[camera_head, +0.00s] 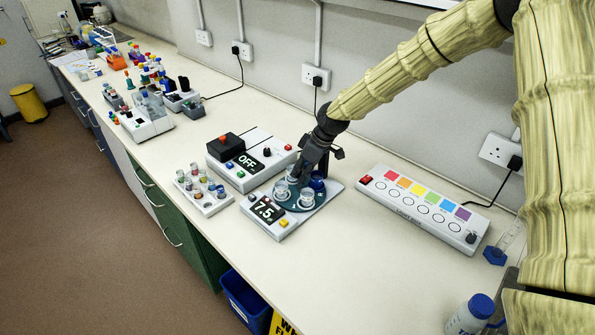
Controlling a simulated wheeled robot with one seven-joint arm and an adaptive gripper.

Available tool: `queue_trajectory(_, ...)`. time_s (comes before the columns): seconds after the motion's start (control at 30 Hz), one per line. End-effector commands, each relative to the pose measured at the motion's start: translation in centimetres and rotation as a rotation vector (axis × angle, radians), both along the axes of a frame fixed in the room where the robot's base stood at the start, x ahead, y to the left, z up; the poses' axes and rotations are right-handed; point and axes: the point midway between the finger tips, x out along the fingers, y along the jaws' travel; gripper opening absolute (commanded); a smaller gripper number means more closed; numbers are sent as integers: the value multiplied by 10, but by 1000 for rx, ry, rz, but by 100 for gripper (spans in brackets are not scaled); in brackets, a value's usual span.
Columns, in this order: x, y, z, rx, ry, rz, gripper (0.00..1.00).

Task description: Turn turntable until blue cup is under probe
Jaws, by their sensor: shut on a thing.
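The fingertips and the exact grip point are partly hidden. I cannot make out the probe clearly; my gripper covers part of the device.
A rack of small vials (204,190) and a device reading OFF (248,161) stand close on the left. A long panel with coloured squares (422,208) lies to the right. A blue-capped bottle (472,314) stands at the lower right.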

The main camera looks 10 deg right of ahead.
Motion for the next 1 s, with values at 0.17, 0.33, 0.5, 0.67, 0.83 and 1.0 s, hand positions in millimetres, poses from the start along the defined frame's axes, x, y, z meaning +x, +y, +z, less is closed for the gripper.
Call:
queue_trajectory(0.17, 0, 2, 0, 3, -1, 31, 0)
queue_trajectory(0.33, 0, 2, 0, 3, -1, 45, 0)
queue_trajectory(0.5, -1, 2, 0, 2, 0, 48, 0)
queue_trajectory(0.67, -1, 2, 0, 3, 0, 47, 0)
queue_trajectory(0.83, -1, 2, -1, 2, 1, 47, 39)
queue_trajectory(1.0, -1, -1, 0, 1, 1, 44, 47)
